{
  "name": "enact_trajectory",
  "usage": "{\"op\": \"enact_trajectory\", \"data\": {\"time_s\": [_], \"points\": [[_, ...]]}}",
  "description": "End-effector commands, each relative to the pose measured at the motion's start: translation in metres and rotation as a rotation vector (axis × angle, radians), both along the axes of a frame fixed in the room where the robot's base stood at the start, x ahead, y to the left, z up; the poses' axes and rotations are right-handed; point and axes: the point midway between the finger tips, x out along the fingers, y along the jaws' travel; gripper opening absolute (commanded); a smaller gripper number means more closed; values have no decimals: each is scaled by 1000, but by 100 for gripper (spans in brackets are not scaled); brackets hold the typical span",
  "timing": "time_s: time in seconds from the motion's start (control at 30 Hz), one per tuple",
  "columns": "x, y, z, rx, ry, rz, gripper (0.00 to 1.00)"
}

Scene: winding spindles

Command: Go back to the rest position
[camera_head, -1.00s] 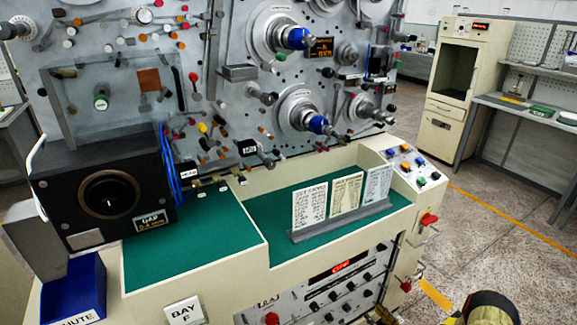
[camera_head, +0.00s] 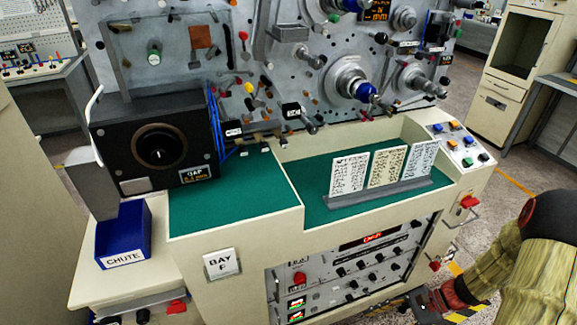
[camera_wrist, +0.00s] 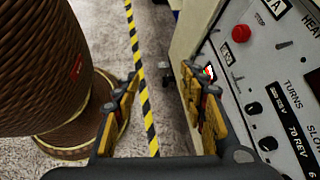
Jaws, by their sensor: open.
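My gripper (camera_head: 428,302) is low at the bottom right of the head view, in front of the machine's lower panel. In the wrist view my gripper (camera_wrist: 162,100) is open, its two orange-and-dark fingers apart, with nothing between them but floor. The panel is close beside the right finger in that view; I cannot tell the exact gap.
The machine's control panel (camera_head: 350,262) has knobs and a red button. A red switch (camera_head: 467,203) juts from its right side. Label cards (camera_head: 388,167) stand on the green worktop (camera_head: 238,204). A blue chute bin (camera_head: 123,238) stands left. Yellow-black floor tape (camera_wrist: 141,80) runs beneath my gripper.

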Motion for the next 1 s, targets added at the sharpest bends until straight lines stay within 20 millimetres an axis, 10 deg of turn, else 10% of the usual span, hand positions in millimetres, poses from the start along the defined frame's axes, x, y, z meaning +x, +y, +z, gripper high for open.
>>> {"op": "enact_trajectory", "data": {"time_s": [1.0], "points": [[-76,25,292,-961,-743,1006,42]]}}
